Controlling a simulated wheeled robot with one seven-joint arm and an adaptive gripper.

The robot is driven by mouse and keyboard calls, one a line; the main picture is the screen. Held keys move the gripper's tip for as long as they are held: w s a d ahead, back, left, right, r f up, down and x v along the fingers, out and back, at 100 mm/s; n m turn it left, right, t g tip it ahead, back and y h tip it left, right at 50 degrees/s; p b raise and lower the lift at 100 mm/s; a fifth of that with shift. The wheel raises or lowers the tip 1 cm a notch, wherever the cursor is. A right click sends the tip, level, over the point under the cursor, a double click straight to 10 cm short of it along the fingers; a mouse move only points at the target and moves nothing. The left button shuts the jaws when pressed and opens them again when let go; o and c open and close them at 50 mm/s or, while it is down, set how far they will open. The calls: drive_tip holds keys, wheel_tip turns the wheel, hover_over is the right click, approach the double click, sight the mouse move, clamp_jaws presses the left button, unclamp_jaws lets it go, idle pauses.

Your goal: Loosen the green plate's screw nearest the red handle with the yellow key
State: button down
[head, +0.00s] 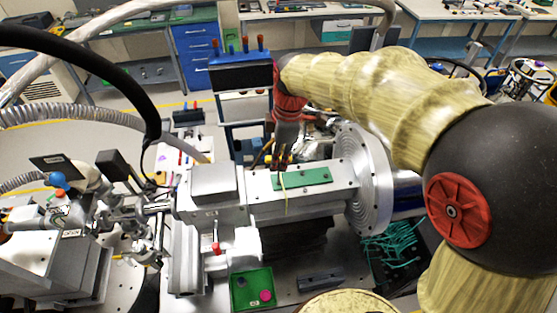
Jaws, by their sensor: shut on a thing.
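The green plate (312,178) lies on top of the grey metal beamline housing in the middle of the head view. Small dark spots on it may be screws, but they are too small to make out clearly. My gripper (281,164) points down over the plate's left end, shut on the thin yellow key (286,198). The key hangs down across the plate's left end and past its near edge in the picture; I cannot tell whether its tip touches a screw. A small red handle (215,248) shows below and left of the plate, on the front of the housing.
A large round flange (362,180) stands right of the plate. A raised metal block (213,184) stands to its left. A green tray (240,297) with a magenta piece (265,295) sits below, beside a dark block (320,281). Teal cables (393,245) lie at right.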

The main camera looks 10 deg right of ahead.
drive_tip(key=shift+r+p, duration=0.8)
drive_tip(key=shift+r, duration=0.85)
